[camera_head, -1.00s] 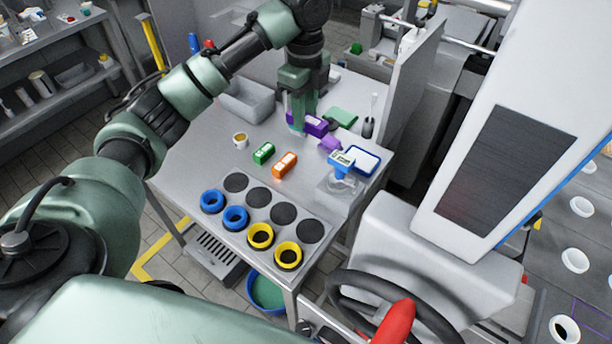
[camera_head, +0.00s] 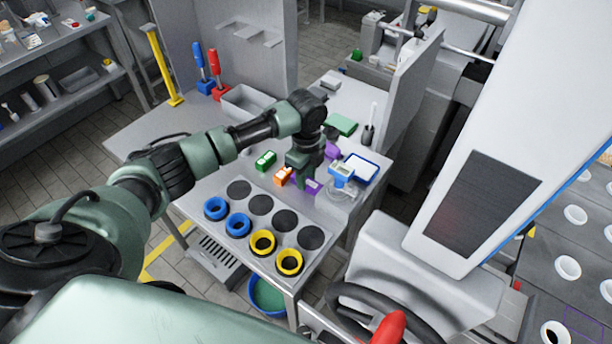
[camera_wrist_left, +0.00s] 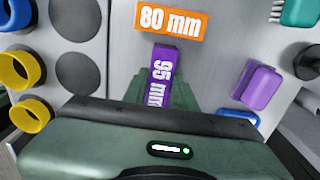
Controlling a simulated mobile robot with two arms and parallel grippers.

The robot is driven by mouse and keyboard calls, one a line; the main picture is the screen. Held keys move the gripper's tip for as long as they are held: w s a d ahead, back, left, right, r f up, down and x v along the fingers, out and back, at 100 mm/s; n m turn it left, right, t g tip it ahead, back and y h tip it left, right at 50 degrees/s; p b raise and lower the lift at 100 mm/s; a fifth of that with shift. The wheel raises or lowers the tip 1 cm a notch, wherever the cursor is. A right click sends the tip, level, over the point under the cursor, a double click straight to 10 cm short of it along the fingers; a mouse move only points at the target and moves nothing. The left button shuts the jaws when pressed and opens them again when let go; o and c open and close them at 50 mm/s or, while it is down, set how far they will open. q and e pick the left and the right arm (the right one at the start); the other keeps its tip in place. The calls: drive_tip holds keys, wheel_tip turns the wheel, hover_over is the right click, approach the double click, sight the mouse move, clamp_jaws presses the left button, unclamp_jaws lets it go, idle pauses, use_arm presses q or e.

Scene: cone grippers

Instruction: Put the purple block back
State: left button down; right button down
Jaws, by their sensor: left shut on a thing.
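The purple block (camera_head: 312,187) is held in my left gripper (camera_head: 303,180), low over the table beside the orange block (camera_head: 282,177). In the left wrist view the purple block (camera_wrist_left: 163,70) shows a "95 mm" label and lies between the fingers. The orange block, labelled "80 mm" (camera_wrist_left: 172,19), is just beyond its far end. The green block (camera_head: 265,160) stands past the orange one, in line with it. Whether the purple block touches the table cannot be told. My right gripper is not in view.
Blue rings (camera_head: 237,224) and yellow rings (camera_head: 289,262) sit on a grey plate with dark round spots in front. A blue-and-white device (camera_head: 345,174) and another purple object (camera_head: 332,150) stand close on the right. A grey bin (camera_head: 245,101) is behind.

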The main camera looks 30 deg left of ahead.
use_arm(q)
drive_tip(key=shift+f, duration=0.2)
drive_tip(key=shift+f, duration=0.15)
drive_tip(key=c, duration=1.1)
unclamp_jaws()
drive_tip(key=shift+r, duration=0.3)
wheel_tip(320, 180, up, 12)
drive_tip(key=shift+f+b, duration=0.1)
drive_tip(key=shift+b, duration=1)
